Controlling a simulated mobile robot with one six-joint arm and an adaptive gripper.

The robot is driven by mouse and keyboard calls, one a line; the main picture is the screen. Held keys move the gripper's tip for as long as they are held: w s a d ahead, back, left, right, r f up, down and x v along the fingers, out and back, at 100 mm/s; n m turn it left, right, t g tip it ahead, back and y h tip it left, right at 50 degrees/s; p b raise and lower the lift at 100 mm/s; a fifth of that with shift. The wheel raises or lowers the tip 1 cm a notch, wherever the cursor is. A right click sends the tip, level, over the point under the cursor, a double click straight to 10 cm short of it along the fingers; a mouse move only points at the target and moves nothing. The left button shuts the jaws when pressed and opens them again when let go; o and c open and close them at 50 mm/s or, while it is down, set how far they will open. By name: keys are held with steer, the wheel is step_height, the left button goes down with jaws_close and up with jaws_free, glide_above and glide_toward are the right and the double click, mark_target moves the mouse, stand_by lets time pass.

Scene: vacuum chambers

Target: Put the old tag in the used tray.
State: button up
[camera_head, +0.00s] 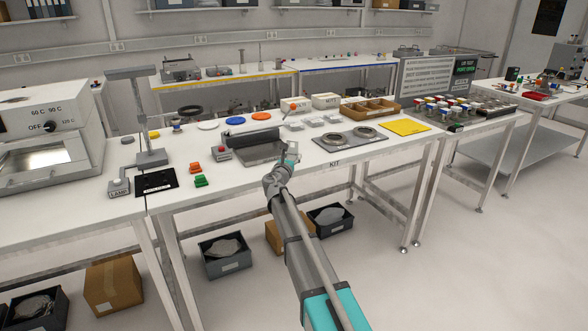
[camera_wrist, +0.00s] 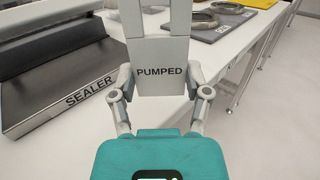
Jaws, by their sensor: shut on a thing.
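My gripper (camera_head: 290,162) is over the front edge of the middle bench, and it also shows in the wrist view (camera_wrist: 161,95). It is shut on a light grey tag (camera_wrist: 160,52) that reads PUMPED, with a narrower upper part cut off by the frame top. The tag stands upright between the two fingers, facing the wrist camera. In the head view it is too small to read. I cannot make out a label that marks the used tray in either view.
The dark sealer (camera_wrist: 60,85) is left of my gripper. A grey plate with two rings (camera_head: 350,138), a brown compartment box (camera_head: 369,111) and a yellow mat (camera_head: 404,127) lie to the right. Orange and green blocks (camera_head: 200,181) are left. Bins (camera_head: 225,258) stand below.

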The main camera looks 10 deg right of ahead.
stand_by(0.3)
steer(key=shift+w+f+b, duration=0.4)
steer(key=shift+f+b, duration=0.15)
steer(key=shift+b, duration=0.05)
steer(key=shift+f+b, duration=1.4)
steer(key=shift+f, duration=0.05)
steer(key=shift+f, duration=0.1)
steer(key=o, duration=0.9)
steer(key=shift+o, duration=0.2)
steer(key=shift+r, duration=0.2)
steer(key=r+v, duration=0.1)
steer(key=v, duration=1.1)
steer(key=shift+f+b, duration=0.4)
steer(key=shift+f, duration=0.1)
